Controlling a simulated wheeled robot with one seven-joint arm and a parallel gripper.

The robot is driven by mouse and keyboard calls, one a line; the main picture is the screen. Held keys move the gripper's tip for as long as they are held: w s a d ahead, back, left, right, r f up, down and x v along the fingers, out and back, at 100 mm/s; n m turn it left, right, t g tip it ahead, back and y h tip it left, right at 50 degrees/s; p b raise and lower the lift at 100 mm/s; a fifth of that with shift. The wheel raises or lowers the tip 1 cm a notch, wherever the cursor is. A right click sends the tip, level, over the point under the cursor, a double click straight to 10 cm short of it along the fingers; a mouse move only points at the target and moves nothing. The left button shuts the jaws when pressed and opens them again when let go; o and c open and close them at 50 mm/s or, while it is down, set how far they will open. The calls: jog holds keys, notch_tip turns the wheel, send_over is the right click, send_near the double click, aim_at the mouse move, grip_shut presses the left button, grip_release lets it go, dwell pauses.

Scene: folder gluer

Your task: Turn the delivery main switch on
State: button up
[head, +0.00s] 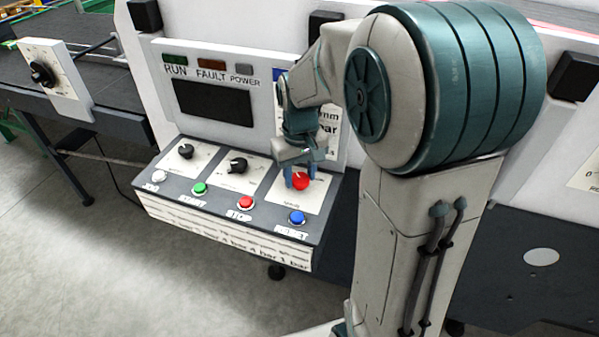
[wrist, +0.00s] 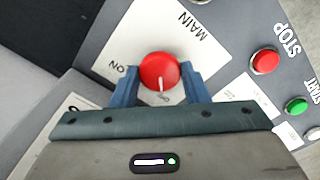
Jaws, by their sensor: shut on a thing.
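The main switch is a round red knob (head: 300,181) on a white plate at the right end of the sloped control panel. In the wrist view the red knob (wrist: 160,72) carries a white pointer line facing toward my gripper, and its plate reads "MAIN" and "ON"; another label is partly covered. My gripper (head: 299,178) is at the knob, and in the wrist view its two blue fingers (wrist: 160,88) stand on either side of it, shut on it.
The panel also has two black knobs (head: 237,165) and white, green (head: 199,188), red (head: 245,202) and blue (head: 297,217) push buttons. The display panel (head: 212,102) with RUN, FAULT and POWER lamps rises behind. Open floor (head: 100,270) lies at the left front.

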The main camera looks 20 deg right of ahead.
aim_at(300, 178)
jog(key=shift+m, duration=0.3)
jog(key=m, duration=0.3)
jog(key=shift+m+b, duration=0.3)
jog(key=m, duration=0.4)
jog(key=shift+m, duration=0.3)
jog(key=m, duration=0.4)
jog(key=shift+r+m+b, duration=0.1)
jog(key=shift+m+b, duration=0.2)
jog(key=shift+w+m, duration=0.1)
jog(key=shift+m, duration=2.1)
jog(key=o, duration=1)
notch_tip(300, 178, up, 14)
jog(key=shift+f, duration=0.1)
